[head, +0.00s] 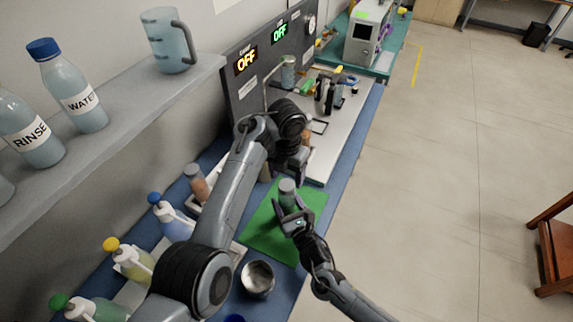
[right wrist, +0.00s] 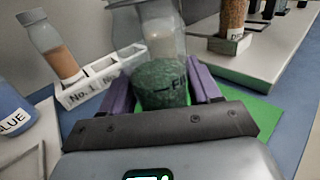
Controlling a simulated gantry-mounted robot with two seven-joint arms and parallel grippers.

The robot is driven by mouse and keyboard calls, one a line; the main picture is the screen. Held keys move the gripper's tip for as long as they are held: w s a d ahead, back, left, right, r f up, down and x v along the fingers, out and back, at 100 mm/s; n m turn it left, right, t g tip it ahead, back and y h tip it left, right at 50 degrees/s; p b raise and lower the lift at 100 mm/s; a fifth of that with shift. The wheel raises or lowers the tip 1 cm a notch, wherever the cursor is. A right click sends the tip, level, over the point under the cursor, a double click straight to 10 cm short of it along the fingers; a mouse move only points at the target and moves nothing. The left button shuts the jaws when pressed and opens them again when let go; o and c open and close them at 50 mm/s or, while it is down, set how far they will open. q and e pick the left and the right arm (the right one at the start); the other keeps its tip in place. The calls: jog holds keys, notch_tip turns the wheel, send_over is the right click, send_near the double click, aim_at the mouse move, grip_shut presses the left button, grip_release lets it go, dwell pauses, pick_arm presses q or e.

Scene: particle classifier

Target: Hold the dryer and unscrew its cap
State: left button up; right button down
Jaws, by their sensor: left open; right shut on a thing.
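The dryer (head: 288,199) is a small clear cylinder with a grey cap (head: 287,185) on top, over the green mat (head: 265,238). The right wrist view shows the dryer (right wrist: 162,82) with dark green filling and a partly visible label. My right gripper (head: 291,214) is shut on the dryer's body, a purple finger on each side. My left gripper (head: 298,170) is open just beyond and above the cap, apart from it; its fingertips are partly hidden by its own arm.
A steel bowl (head: 257,278) stands in front of the mat. Coloured wash bottles (head: 131,262) line the wall side. A brown-filled vial (right wrist: 61,61) stands in a white rack (right wrist: 90,85). A device panel (head: 265,65) is at the back. A shelf (head: 120,115) overhangs the left.

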aim_at(286, 185)
pick_arm(q)
jog(key=shift+f, duration=1.7)
